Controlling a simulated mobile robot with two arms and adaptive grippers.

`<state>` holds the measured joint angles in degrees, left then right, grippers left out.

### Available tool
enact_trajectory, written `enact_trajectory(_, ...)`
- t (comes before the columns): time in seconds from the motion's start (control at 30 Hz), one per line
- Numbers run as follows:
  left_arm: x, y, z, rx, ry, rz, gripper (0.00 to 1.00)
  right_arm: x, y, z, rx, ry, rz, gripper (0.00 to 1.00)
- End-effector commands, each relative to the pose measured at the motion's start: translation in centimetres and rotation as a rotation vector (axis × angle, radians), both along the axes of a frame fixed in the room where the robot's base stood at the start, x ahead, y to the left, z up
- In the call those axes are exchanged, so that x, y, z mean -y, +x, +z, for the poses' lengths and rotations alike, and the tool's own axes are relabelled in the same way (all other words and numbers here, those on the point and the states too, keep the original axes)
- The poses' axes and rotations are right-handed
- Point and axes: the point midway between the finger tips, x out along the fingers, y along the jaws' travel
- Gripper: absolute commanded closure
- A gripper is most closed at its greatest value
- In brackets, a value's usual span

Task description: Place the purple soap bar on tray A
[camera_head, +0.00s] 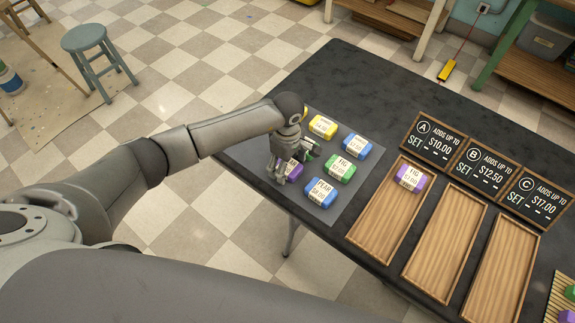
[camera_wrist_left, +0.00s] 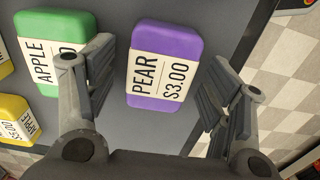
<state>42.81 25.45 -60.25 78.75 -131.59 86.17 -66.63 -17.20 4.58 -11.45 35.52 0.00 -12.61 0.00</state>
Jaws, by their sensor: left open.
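A purple soap bar (camera_wrist_left: 165,62) labelled PEAR $3.00 lies on the grey mat (camera_head: 345,120). In the head view, this purple bar (camera_head: 294,172) is partly hidden by my left gripper (camera_head: 287,174). My left gripper is open; in the wrist view its fingers (camera_wrist_left: 162,85) stand on either side of the purple bar, with gaps visible. Tray A (camera_head: 372,232) is the leftmost wooden tray, below sign A (camera_head: 433,141). Another purple bar (camera_head: 410,178), labelled FIG, lies at the tray's far end. My right gripper is not in view.
Other bars share the mat: yellow (camera_head: 323,126), blue (camera_head: 356,146), green FIG (camera_head: 339,168) and blue PEAR (camera_head: 321,192). A green APPLE bar (camera_wrist_left: 55,48) lies left of the purple one. Trays B (camera_head: 443,246) and C (camera_head: 498,270) are empty.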

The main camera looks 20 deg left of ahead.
Motion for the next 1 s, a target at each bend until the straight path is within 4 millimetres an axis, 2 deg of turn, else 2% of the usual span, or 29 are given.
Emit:
enact_trajectory(0.13,0.0,0.0,0.0,0.0,0.0,0.0,0.28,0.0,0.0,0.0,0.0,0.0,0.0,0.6)
enact_trajectory(0.5,0.0,0.0,0.1,0.0,0.0,0.001,0.76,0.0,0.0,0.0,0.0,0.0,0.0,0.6)
enact_trajectory(0.57,0.0,0.1,0.1,0.001,0.0,0.001,0.82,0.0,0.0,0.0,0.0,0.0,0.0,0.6)
enact_trajectory(0.83,0.0,0.1,0.3,0.002,-0.001,0.001,0.82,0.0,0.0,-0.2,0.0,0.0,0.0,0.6)
enact_trajectory(1.0,0.0,0.1,1.3,0.004,-0.001,-0.001,0.82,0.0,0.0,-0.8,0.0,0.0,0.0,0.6)
